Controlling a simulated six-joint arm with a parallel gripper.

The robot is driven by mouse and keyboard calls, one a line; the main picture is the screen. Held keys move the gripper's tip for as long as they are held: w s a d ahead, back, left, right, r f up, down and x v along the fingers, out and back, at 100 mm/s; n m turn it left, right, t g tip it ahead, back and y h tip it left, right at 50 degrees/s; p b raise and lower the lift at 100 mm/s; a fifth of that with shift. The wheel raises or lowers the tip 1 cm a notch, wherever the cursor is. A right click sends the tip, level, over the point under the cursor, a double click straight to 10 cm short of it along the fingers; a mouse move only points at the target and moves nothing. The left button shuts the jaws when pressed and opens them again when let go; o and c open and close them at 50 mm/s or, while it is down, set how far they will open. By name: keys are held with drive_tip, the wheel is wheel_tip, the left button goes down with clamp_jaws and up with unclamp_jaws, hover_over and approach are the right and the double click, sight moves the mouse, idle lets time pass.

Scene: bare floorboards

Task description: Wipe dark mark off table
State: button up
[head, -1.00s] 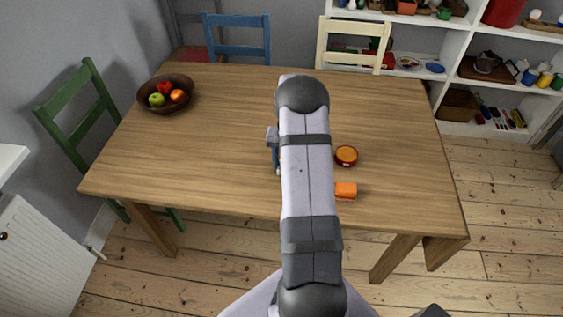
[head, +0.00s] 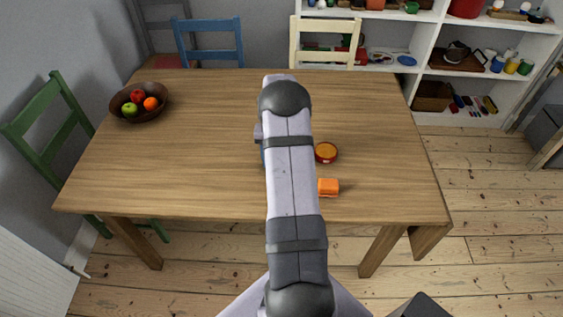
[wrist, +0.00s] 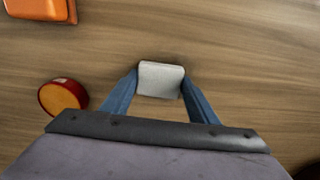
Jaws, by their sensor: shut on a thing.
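The wooden table (head: 200,170) fills the middle of the head view. My gripper (wrist: 161,90) points down at the tabletop in the wrist view. Its blue fingers are shut on a small pale grey-white block (wrist: 161,74). I cannot tell whether the block touches the wood. In the head view my arm hides most of the gripper and the block. I see no dark mark on the visible tabletop; part of it is hidden behind my arm.
A red round tub with orange contents (head: 326,152) and an orange box (head: 328,187) stand right of my arm. A dark fruit bowl (head: 138,112) sits at the table's far left. Chairs stand left and behind. The table's right part is clear.

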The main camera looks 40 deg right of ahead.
drive_tip(key=shift+w+a+f+b, duration=0.1)
drive_tip(key=shift+w+a+b, duration=0.2)
drive_tip(key=shift+w+a, duration=1.65)
drive_tip(key=shift+w+d, duration=0.65)
drive_tip(key=shift+w, duration=0.1)
drive_tip(key=shift+s+d, duration=0.15)
drive_tip(key=shift+d, duration=0.15)
drive_tip(key=shift+s+d+p, duration=0.3)
drive_tip(key=shift+s+d, duration=2.1)
drive_tip(key=shift+s, duration=0.05)
drive_tip(key=shift+s+d+r+p, duration=0.1)
drive_tip(key=shift+r+p, duration=0.2)
drive_tip(key=shift+r, duration=0.05)
drive_tip(key=shift+r+p, duration=0.3)
drive_tip(key=shift+r, duration=0.55)
drive_tip(key=shift+r+p, duration=2.1)
drive_tip(key=shift+r, duration=0.85)
